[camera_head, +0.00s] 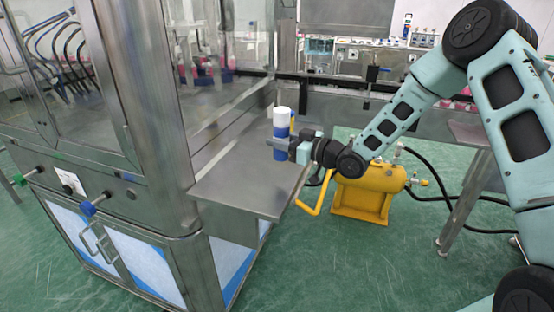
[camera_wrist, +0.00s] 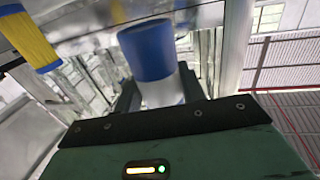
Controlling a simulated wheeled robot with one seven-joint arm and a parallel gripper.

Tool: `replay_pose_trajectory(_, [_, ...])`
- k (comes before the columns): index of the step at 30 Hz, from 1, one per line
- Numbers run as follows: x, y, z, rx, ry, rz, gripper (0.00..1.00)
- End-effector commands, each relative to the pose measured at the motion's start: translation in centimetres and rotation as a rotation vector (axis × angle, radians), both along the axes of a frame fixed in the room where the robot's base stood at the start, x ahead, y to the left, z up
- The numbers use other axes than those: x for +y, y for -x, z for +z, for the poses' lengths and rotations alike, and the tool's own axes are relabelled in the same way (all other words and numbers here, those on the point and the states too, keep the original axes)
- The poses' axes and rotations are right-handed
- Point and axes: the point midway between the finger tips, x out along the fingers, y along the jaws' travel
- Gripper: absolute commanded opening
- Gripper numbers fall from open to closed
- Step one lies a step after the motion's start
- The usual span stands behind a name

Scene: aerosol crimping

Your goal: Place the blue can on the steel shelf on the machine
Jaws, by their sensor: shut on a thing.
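The blue can (camera_head: 281,117) has a white band near its top and stands upright in my gripper (camera_head: 280,143). My gripper is shut around the can's middle from the right. In the wrist view the blue can (camera_wrist: 152,50) sits between the dark fingers (camera_wrist: 160,92), with blue and white parts showing. The steel shelf (camera_head: 240,185) sticks out from the machine (camera_head: 150,120) at the front. The can is over the shelf's far right part in the head view. I cannot tell whether its base touches the shelf.
The near and left parts of the shelf are bare. A yellow tank unit (camera_head: 365,190) with black hoses stands on the green floor to the right. The machine's glass panels and steel post (camera_head: 170,100) rise left of the shelf. A yellow cylinder (camera_wrist: 28,40) shows in the wrist view.

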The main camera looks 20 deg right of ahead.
Motion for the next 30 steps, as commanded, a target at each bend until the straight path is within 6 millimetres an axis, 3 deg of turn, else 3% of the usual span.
replay_pose_trajectory(15, [0.0,0.0,-6.2,-0.001,-0.002,-0.001,0.13])
replay_pose_trajectory(29, [0.0,0.0,-7.2,-0.004,-0.001,-0.001,0.13])
replay_pose_trajectory(30, [0.0,0.0,-7.1,-0.003,0.000,-0.001,0.48])
